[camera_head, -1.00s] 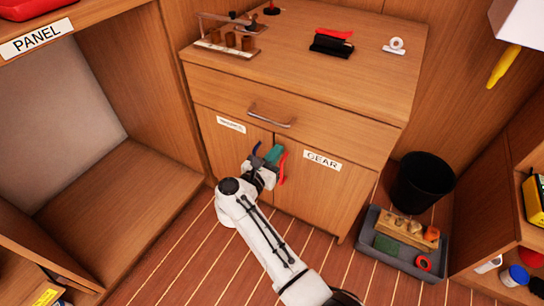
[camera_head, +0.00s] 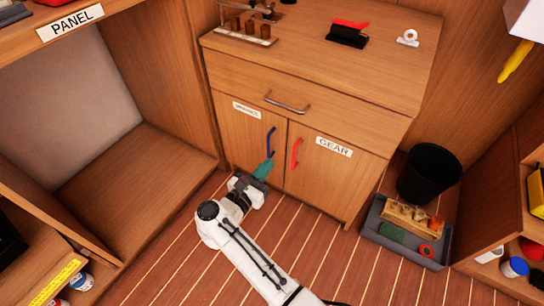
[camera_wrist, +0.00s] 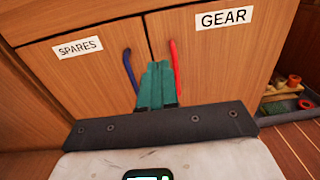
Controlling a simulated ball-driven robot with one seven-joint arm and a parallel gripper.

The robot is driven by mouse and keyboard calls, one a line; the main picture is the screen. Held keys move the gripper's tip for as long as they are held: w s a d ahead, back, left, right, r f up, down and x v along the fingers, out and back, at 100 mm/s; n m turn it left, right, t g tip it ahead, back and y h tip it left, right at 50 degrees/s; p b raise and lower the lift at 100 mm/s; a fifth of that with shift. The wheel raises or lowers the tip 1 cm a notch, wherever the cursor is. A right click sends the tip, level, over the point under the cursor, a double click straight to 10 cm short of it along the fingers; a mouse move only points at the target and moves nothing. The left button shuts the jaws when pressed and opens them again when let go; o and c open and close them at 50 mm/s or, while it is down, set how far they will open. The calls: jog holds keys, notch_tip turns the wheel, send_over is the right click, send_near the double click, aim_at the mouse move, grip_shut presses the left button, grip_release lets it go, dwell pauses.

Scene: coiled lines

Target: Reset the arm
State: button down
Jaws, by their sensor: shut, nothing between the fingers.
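My gripper (camera_head: 264,169) is in front of the lower part of the wooden cabinet, just below the blue handle (camera_head: 271,142) of the left door. Its green fingers are together with nothing between them. In the wrist view the shut fingers (camera_wrist: 157,85) point at the gap between the blue handle (camera_wrist: 130,71) and the red handle (camera_wrist: 174,65). I cannot tell whether the fingertips touch the door. Both cabinet doors are shut; the labels read SPARES (camera_wrist: 80,47) and GEAR (camera_wrist: 223,18).
A grey tray (camera_head: 375,239) with blocks and a red ring stands on the floor at right, beside a black bin (camera_head: 429,174). A drawer with a metal handle (camera_head: 287,103) is shut above the doors. An empty open compartment (camera_head: 130,190) is at left.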

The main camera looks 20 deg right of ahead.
jog(key=shift+s+a, duration=0.15)
jog(key=shift+a, duration=0.1)
